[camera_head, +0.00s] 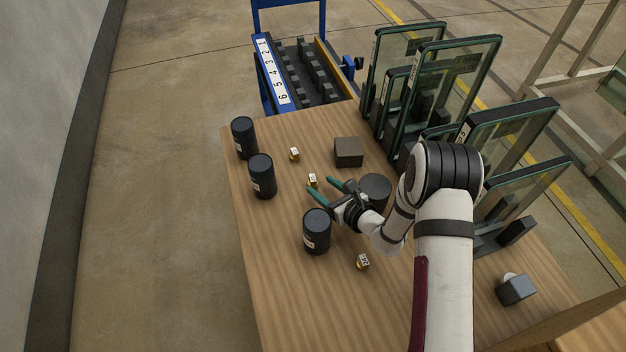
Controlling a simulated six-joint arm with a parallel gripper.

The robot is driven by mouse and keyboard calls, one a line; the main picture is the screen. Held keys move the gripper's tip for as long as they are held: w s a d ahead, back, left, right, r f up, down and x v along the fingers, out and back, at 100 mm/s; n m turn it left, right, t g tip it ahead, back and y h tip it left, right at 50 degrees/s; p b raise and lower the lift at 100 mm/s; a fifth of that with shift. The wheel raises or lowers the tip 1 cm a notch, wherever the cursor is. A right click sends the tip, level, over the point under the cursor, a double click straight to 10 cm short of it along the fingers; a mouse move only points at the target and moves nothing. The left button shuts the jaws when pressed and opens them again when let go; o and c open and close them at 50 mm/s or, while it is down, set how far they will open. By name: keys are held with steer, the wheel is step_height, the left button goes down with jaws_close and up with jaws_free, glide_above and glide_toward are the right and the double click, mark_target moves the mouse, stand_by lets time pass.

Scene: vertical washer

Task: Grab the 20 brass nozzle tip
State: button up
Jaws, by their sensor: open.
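Three small brass nozzle tips with white number labels are on the wooden table. One nozzle tip (294,154) is toward the back, a second nozzle tip (312,181) is just beyond my gripper, and a third nozzle tip (363,262) is nearer the front. Their numbers are too small to read surely, so I cannot tell which is the 20. My gripper (319,185) is open, with two teal fingers pointing up-left. The second nozzle tip appears close to the fingertips, near the gap between them; I cannot tell whether they touch.
Black canisters stand at the left edge (243,138), (261,176) and left of my wrist (316,232). A dark box (348,152) and a dark round object (375,188) are close by. Framed glass panels (470,85) line the right. A blue numbered rack (275,75) stands behind.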

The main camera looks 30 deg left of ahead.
mark_target(316, 182)
steer(key=x, duration=0.5)
steer(key=shift+a, duration=0.1)
jaws_close()
